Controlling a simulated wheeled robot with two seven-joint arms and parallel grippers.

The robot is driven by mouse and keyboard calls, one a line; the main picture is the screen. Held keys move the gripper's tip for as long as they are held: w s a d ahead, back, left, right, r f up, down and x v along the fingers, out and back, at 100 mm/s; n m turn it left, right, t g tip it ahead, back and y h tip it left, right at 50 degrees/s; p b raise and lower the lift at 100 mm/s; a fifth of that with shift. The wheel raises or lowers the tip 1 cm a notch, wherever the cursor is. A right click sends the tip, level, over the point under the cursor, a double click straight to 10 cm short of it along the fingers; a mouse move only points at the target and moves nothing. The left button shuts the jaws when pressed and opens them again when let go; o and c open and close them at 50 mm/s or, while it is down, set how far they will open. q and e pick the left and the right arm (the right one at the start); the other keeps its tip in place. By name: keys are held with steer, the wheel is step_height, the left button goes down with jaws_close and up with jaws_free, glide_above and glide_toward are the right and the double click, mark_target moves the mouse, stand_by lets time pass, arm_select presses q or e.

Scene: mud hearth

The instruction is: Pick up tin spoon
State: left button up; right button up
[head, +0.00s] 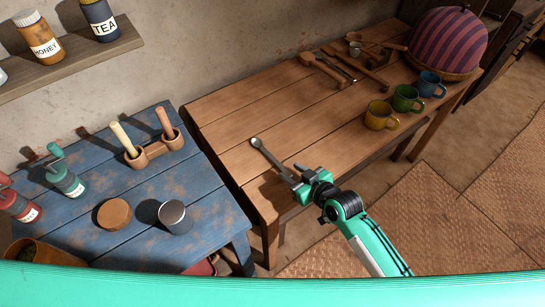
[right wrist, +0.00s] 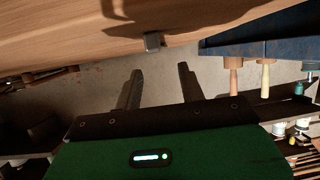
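The tin spoon (head: 268,154) lies on the brown wooden table (head: 235,115), its round bowl pointing away and its handle running toward my right gripper. My right gripper (head: 291,173) is at the table's front left edge, at the handle end of the spoon. In the right wrist view, its two fingers (right wrist: 158,78) stand apart with nothing between them. A small grey piece (right wrist: 152,41) just beyond the fingertips at the table edge looks like the spoon's handle end. In the head view the fingers partly hide that end. My left gripper is not in view.
Yellow (head: 380,116), green (head: 406,98) and blue (head: 430,84) mugs stand on the table's right side. Wooden utensils (head: 345,68) lie behind, near a striped dome (head: 448,42). A blue table (head: 95,215) at left holds jars and a wooden holder (head: 155,152).

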mark_target(278, 163)
steer(key=shift+f+p+x, duration=0.2)
steer(key=shift+p+x, duration=0.3)
steer(key=shift+x, duration=3.15)
steer(key=shift+d, duration=0.1)
jaws_close()
